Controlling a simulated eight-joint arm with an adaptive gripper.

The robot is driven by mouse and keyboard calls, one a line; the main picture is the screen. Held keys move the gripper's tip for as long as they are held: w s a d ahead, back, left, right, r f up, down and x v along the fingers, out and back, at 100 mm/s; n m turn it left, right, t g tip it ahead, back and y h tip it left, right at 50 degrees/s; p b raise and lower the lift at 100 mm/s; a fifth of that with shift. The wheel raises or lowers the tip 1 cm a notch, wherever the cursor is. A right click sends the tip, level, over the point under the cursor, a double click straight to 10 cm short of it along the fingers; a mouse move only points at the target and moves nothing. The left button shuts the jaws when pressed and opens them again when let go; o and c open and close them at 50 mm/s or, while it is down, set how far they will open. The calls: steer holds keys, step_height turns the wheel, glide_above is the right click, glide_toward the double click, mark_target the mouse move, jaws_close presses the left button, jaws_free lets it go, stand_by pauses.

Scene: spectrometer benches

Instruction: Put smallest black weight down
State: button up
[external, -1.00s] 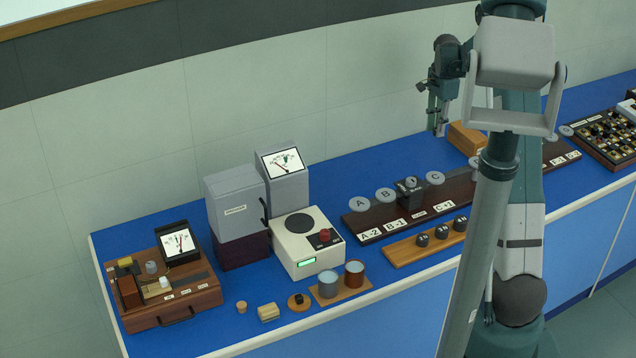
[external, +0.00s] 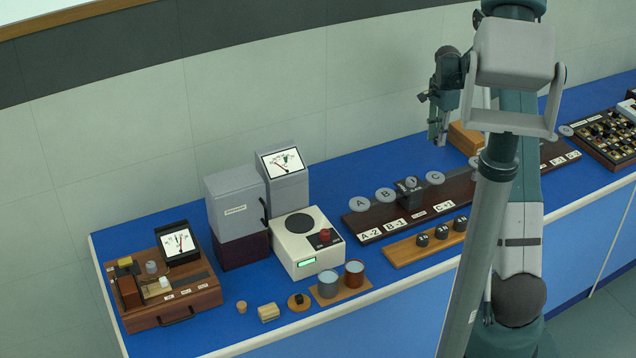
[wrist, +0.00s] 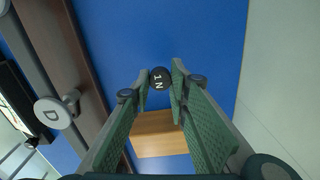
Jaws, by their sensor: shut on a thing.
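The smallest black weight, marked 1N (wrist: 159,78), is between the fingertips of my gripper (wrist: 161,82) in the wrist view. The gripper is shut on it. In the external view my gripper (external: 438,138) hangs over the back of the blue bench, left of a wooden block (external: 466,138); the held weight is too small to make out there. The same block shows below the weight in the wrist view (wrist: 160,133). Three other black weights (external: 442,232) stand in a row on a light wooden board (external: 402,254) near the front edge.
A dark rail (external: 368,238) with lettered grey discs (external: 385,195) runs along the bench. A disc marked D (wrist: 55,112) shows left in the wrist view. Bare blue bench (wrist: 200,35) lies around the weight. The wall stands close behind.

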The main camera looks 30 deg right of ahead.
mark_target(442, 157)
steer(key=shift+f, duration=1)
steer(key=shift+f, duration=0.1)
steer(key=shift+f, duration=1.75)
steer(key=shift+f, duration=0.15)
steer(key=o, duration=0.9)
step_height(442, 157, up, 12)
steer(key=shift+r, duration=0.15)
